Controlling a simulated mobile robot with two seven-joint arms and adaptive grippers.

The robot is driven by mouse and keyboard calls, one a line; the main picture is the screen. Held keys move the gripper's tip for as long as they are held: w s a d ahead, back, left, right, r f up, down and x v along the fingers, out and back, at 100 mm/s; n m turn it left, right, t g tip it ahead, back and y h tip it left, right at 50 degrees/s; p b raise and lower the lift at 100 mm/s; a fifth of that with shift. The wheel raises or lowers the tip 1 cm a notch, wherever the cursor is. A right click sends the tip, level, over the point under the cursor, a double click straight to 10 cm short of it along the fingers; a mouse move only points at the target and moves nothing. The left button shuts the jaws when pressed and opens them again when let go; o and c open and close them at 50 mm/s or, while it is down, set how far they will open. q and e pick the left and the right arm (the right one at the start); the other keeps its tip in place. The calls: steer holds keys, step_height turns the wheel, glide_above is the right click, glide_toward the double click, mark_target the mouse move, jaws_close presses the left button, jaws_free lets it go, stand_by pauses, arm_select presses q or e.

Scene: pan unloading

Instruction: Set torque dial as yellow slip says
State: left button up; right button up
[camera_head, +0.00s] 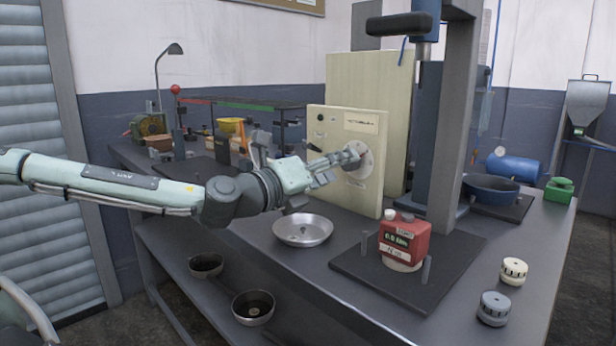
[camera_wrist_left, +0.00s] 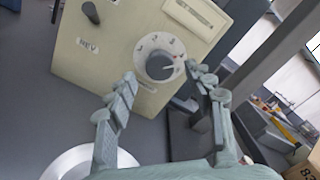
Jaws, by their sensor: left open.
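A cream control box (camera_head: 335,194) stands on the bench, with a dial (camera_head: 354,158) on a pale round plate on its front. The left wrist view shows the dial (camera_wrist_left: 160,65) as a dark grey knob with a light pointer line and scale marks too small to read. My left gripper (camera_head: 333,168) is open at the dial. In the wrist view its fingertips (camera_wrist_left: 160,77) lie to either side of the knob; I cannot tell whether they touch it. A red unit (camera_head: 405,240) with a small green-lit display sits on a dark plate. I cannot make out a yellow slip.
A metal pan (camera_head: 302,230) sits on the bench below my left arm. A press column (camera_head: 447,120) rises right of the box. Two round knobbed parts, cream (camera_head: 513,271) and grey (camera_head: 494,308), stand at the right front. A black knob (camera_wrist_left: 90,12) juts from the box.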

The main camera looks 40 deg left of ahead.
arm_select(q)
steer(key=s, duration=0.9)
steer(key=shift+a, duration=0.3)
